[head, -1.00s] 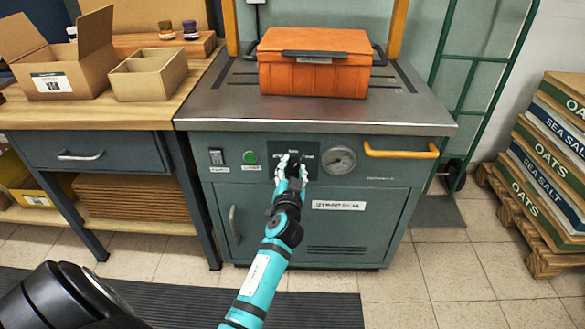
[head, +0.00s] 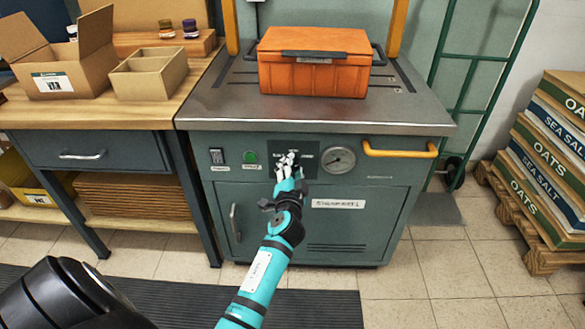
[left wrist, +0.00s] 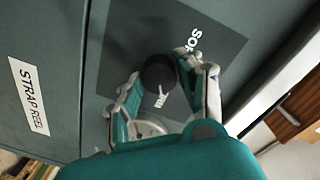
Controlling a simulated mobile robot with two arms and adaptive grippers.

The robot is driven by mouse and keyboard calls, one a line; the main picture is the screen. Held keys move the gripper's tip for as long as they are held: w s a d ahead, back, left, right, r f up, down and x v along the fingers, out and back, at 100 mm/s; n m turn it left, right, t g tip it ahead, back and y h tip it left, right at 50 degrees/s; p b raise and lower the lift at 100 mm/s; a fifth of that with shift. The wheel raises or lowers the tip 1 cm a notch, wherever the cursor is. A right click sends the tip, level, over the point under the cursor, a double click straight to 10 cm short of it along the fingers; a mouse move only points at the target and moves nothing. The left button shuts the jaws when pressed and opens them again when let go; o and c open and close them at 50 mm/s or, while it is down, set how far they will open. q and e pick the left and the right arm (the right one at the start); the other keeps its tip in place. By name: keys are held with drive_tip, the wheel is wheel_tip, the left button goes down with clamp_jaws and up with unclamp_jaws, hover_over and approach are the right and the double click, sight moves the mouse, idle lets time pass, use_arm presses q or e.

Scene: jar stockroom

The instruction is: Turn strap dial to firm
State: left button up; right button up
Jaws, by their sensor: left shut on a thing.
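The strap dial (left wrist: 158,74) is a round black knob on a dark square plate (left wrist: 225,45) on the front of the green strapping machine (head: 360,225). In the left wrist view it sits between the two fingers of my left gripper (left wrist: 160,88). My left gripper (head: 288,165) is shut on the dial; in the head view its fingers hide the dial. White lettering on the plate shows only in part, and I cannot read the dial's setting. My right gripper is not in view.
A round gauge (head: 338,160), a green button (head: 250,157) and a black switch (head: 217,157) flank the plate. A yellow handle (head: 400,150) is at the right. An orange crate (head: 315,75) stands on top.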

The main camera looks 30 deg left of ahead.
use_arm(q)
drive_tip(key=shift+r, duration=0.1)
drive_tip(key=o, duration=1.1)
drive_tip(key=shift+o, duration=0.2)
drive_tip(key=v, duration=0.7)
drive_tip(key=shift+s, duration=0.2)
drive_tip(key=shift+d, duration=0.1)
